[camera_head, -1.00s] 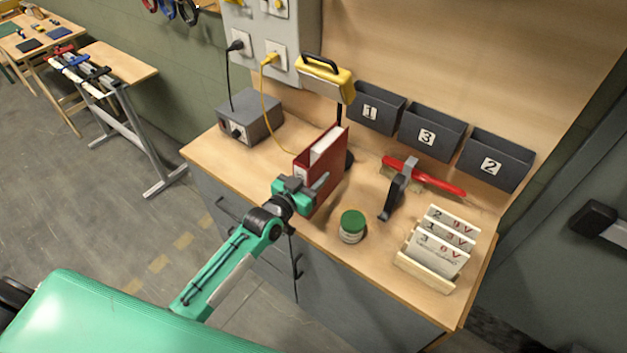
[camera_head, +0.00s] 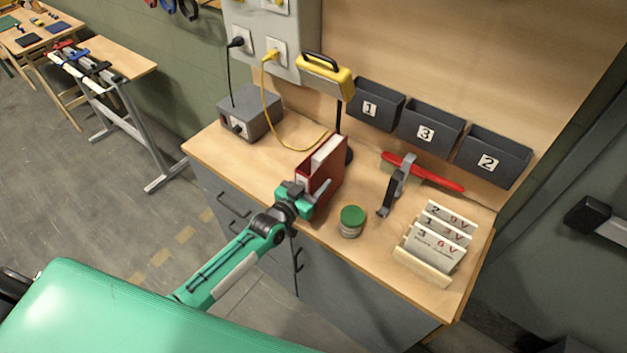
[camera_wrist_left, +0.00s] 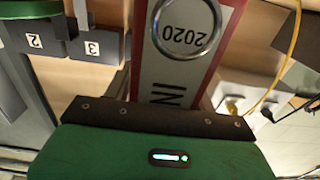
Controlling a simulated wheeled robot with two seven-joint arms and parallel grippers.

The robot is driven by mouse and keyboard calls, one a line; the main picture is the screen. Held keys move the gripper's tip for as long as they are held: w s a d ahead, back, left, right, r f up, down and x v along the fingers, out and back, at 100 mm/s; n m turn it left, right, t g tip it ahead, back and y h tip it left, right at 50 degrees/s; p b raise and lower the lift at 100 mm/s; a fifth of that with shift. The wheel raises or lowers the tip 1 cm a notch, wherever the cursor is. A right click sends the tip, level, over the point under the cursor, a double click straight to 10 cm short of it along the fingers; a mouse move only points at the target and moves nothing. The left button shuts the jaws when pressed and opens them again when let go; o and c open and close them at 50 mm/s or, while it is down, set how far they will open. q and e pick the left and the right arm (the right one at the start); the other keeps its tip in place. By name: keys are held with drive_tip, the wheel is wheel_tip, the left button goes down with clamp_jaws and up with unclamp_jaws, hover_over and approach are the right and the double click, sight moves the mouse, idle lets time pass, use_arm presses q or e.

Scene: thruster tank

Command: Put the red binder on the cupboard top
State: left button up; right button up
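The red binder (camera_head: 328,172) stands upright near the front edge of the wooden cupboard top (camera_head: 235,160). I cannot tell whether its bottom touches the top. My left gripper (camera_head: 312,190) is at the binder's front, with a grey finger against its right side; it appears shut on it. In the left wrist view the binder's spine (camera_wrist_left: 178,75) faces the camera, with its ring hole, the upside-down number 2020 and part of a label. The gripper hides the lower spine. My right gripper is in neither view.
Further right is a card rack (camera_head: 425,267). A lamp (camera_head: 325,75) and grey box (camera_head: 250,112) stand behind. A yellow cable (camera_head: 290,146) lies between box and binder.

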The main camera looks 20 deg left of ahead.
use_arm(q)
drive_tip(key=shift+o, duration=0.7)
drive_tip(key=shift+s+r, duration=0.1)
drive_tip(key=b+v, duration=0.3)
drive_tip(key=v, duration=0.9)
